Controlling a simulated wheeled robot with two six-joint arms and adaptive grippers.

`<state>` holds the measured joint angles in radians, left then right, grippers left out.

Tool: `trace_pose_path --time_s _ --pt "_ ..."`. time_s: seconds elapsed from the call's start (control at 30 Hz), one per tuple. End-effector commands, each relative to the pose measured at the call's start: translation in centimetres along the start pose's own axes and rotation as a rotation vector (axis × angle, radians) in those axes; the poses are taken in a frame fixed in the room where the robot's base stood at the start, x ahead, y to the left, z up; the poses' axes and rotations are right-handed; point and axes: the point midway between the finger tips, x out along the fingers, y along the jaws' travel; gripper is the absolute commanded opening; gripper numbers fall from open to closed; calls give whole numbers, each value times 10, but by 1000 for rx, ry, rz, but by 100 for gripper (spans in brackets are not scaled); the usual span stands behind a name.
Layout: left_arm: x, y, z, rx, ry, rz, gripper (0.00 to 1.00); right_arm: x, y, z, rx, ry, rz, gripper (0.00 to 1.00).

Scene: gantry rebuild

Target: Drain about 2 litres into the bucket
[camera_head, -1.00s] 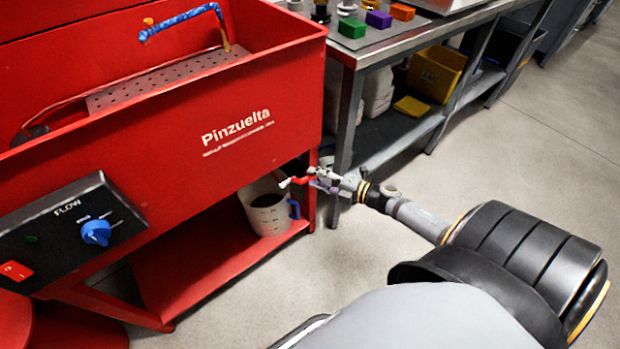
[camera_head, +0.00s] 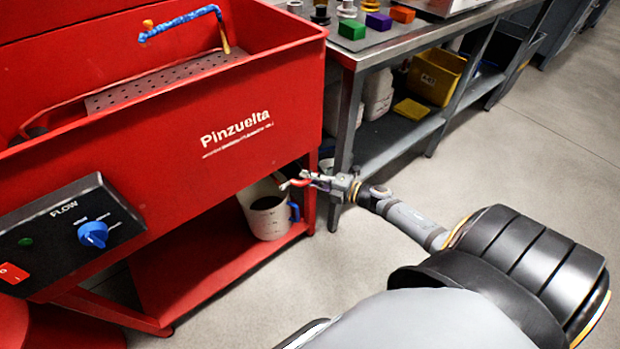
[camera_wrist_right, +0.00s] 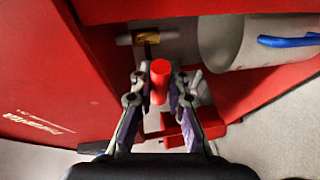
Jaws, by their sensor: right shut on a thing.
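The red parts washer (camera_head: 240,150) stands at left, with a small drain valve under its right end. My right gripper (camera_head: 318,181) is shut on the valve's red handle (camera_head: 302,182). In the right wrist view, its fingers (camera_wrist_right: 159,92) stand either side of the red handle end (camera_wrist_right: 159,70), near a pale pipe with a brass part (camera_wrist_right: 147,37). The white bucket (camera_head: 268,222) with a blue handle stands upright on the washer's lower shelf, beneath the valve. Its inside looks dark; the liquid level and any flow cannot be made out. My left gripper is out of view.
A black control panel (camera_head: 70,230) with a blue FLOW knob (camera_head: 93,235) is at front left. A metal bench (camera_head: 400,45) with coloured blocks on top and a yellow bin (camera_head: 436,75) below stands behind my right arm. The floor at right is clear.

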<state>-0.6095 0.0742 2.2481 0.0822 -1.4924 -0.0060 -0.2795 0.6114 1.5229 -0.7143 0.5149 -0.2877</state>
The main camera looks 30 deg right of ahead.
Motion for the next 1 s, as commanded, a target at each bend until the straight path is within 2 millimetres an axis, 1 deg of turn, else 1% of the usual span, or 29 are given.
trace_pose_path --time_s 0.17,0.23,0.3,0.4,0.5,0.77,0.8,0.93,0.97,1.0 --pt "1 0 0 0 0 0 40 0 -1 0 4 1 1 0" --pt "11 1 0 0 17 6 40 1 -10 1 49 7 17 0" --pt "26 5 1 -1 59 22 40 4 -21 1 135 24 54 0" --pt "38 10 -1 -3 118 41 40 6 -30 0 250 47 103 0" --pt "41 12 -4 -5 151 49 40 7 -32 -2 311 59 128 0" --pt "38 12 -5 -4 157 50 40 6 -30 -2 319 61 130 0" --pt "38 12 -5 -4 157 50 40 6 -30 -2 318 60 129 18" --pt "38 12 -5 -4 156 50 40 6 -30 -2 318 61 130 36" --pt "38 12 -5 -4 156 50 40 6 -30 -2 318 61 130 38" --pt "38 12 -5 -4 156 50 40 6 -30 -2 318 61 130 38"
